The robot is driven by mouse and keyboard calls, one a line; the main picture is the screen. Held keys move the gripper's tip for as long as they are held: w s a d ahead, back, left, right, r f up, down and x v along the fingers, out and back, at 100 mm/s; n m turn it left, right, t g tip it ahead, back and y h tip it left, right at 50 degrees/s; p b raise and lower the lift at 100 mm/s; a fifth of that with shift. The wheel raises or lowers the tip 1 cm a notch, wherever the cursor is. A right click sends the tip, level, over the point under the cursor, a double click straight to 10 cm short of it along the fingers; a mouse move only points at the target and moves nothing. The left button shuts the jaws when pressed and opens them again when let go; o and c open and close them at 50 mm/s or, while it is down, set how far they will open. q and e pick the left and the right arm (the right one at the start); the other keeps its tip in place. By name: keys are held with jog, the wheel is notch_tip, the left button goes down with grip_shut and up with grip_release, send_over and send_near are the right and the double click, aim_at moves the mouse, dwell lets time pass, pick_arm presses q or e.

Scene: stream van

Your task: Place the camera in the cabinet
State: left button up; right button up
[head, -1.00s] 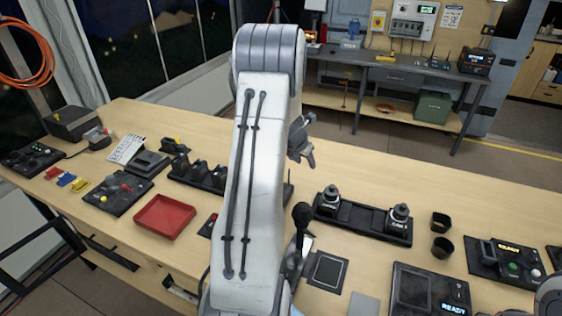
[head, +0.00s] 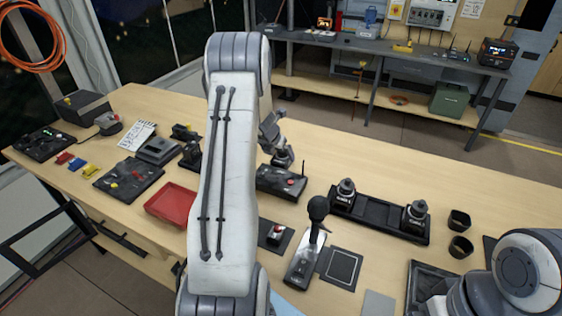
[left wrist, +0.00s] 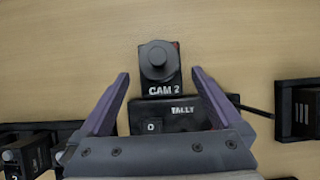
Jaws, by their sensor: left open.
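A small black camera marked CAM 2 (left wrist: 158,65) stands at the edge of a black box marked TALLY (left wrist: 180,114). In the head view the box (head: 286,184) lies on the wooden table beyond my left arm. My left gripper (head: 272,137) is above and beside the camera, pointing down. In the left wrist view its two purple fingers (left wrist: 160,80) are spread wide, one on each side of the camera, with visible gaps. My right arm shows at the lower right of the head view, but its gripper is out of frame. I cannot make out the cabinet with certainty.
A black rack (head: 380,216) with two knobbed units stands to the right. A microphone (head: 318,208) rises in front, and a red tray (head: 171,203) lies left of my arm. A bench (head: 400,62) stands behind. Bare tabletop lies beyond the rack.

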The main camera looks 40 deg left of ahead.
aim_at(280, 154)
pick_arm(q)
jog(key=x, duration=0.4)
jog(key=shift+f, duration=0.15)
grip_shut()
